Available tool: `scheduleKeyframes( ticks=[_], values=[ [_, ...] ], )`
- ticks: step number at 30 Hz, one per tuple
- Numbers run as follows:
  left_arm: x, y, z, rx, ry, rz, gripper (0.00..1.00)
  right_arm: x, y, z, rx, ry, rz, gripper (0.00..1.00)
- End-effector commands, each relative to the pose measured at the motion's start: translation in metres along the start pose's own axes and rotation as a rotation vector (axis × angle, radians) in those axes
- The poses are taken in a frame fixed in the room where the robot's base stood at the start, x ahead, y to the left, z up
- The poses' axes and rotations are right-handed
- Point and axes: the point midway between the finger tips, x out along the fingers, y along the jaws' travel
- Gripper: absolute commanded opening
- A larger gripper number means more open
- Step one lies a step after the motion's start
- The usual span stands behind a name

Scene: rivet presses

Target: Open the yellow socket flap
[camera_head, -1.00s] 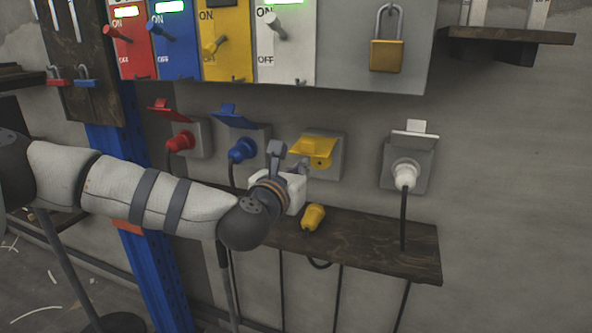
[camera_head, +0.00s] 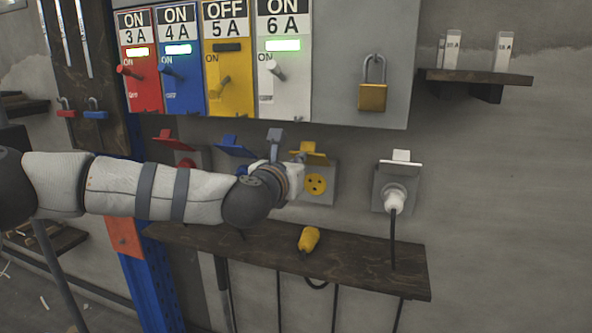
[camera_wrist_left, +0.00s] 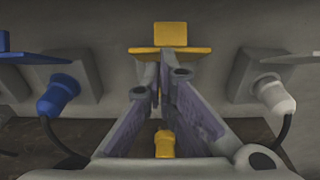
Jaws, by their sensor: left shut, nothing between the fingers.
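The yellow socket (camera_head: 315,184) is on the wall between the blue and white sockets. Its yellow flap (camera_head: 311,150) stands lifted, and the round yellow face with its holes shows below it. In the left wrist view the flap (camera_wrist_left: 171,36) is straight ahead, above and beyond the fingers. My left gripper (camera_head: 286,150) is at the left side of the yellow socket, close to the flap. Its fingers (camera_wrist_left: 163,78) are shut with nothing between them. Whether they touch the flap is unclear. My right gripper is not in view.
A yellow plug (camera_head: 308,239) lies on the dark shelf (camera_head: 370,262) below. A white plug (camera_head: 395,197) sits in the white socket at right. The blue socket's flap (camera_head: 235,147) is left of my gripper. The switch panel (camera_head: 340,100) with a padlock (camera_head: 373,88) is above.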

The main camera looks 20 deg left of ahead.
Motion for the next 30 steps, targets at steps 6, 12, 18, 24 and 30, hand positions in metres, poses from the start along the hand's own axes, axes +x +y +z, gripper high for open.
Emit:
scheduleKeyframes(
  ticks=[6, 12, 18, 24, 30],
  values=[
    [0.001, 0.0, 0.003, 0.0, 0.0, -0.001, 0.0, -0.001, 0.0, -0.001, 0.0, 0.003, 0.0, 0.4],
    [0.001, 0.0, 0.003, 0.0, 0.0, 0.0, 0.0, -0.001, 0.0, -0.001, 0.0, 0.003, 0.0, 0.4],
    [0.001, 0.0, 0.003, 0.0, 0.0, 0.0, 0.0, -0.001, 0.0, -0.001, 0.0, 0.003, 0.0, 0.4],
    [-0.021, 0.0, 0.003, -0.002, 0.0, -0.001, 0.0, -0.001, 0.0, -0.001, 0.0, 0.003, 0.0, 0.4],
    [-0.077, 0.0, 0.003, -0.001, 0.0, -0.002, 0.0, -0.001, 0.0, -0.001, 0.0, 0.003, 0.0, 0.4]
  ],
)
